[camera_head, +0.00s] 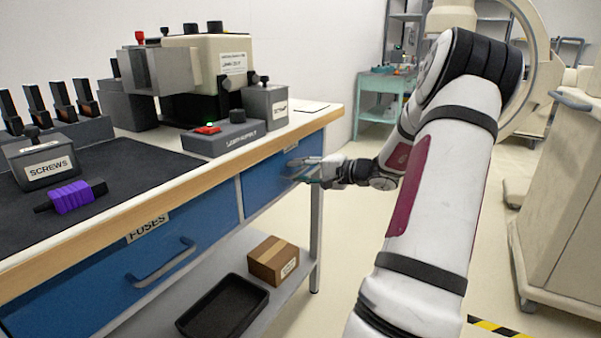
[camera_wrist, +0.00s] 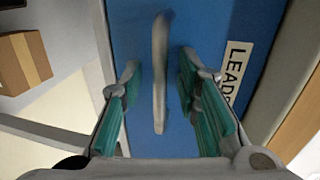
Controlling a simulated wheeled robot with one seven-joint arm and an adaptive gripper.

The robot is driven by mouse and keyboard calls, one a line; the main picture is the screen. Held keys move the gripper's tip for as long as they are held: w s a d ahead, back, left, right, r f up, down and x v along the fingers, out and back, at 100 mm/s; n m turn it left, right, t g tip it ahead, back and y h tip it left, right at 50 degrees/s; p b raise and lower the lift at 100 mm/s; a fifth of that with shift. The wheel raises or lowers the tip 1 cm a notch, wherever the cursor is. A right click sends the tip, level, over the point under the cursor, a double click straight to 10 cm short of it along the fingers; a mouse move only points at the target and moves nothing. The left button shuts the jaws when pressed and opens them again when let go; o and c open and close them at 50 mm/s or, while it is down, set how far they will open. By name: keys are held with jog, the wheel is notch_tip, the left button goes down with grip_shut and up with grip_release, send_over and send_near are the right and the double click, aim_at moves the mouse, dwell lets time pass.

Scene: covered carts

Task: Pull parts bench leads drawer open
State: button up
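The blue leads drawer (camera_head: 261,185) is the right-hand drawer under the bench top. It looks flush with the bench front. In the wrist view its blue front (camera_wrist: 195,28) fills the middle, with a LEADS label (camera_wrist: 234,72) at the right. Its grey bar handle (camera_wrist: 160,65) stands between the two teal-padded fingers of my gripper (camera_wrist: 160,100). The fingers are apart, with a visible gap on each side of the handle. In the head view my gripper (camera_head: 306,170) is at the drawer front, and the handle is mostly hidden behind it.
The blue FUSES drawer (camera_head: 120,270) is left of it. A cardboard box (camera_head: 273,260) and a black tray (camera_head: 223,308) sit on the lower shelf. The bench leg (camera_head: 317,220) is close to my gripper. A beige cart (camera_head: 560,190) stands at the right, with open floor before it.

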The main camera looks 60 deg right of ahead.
grip_shut()
jog(key=shift+s, duration=0.15)
jog(key=f+v, duration=0.3)
jog(key=v, duration=1.1)
jog(key=s+f+p+v, duration=0.1)
jog(key=f+v, duration=0.1)
jog(key=v, duration=1.2)
jog(key=shift+s+d+f, duration=0.2)
jog(key=shift+s+f, duration=0.05)
jog(key=shift+f, duration=0.15)
grip_release()
jog(key=v, duration=1.2)
jog(key=shift+w+d, duration=0.1)
jog(key=shift+d, duration=0.05)
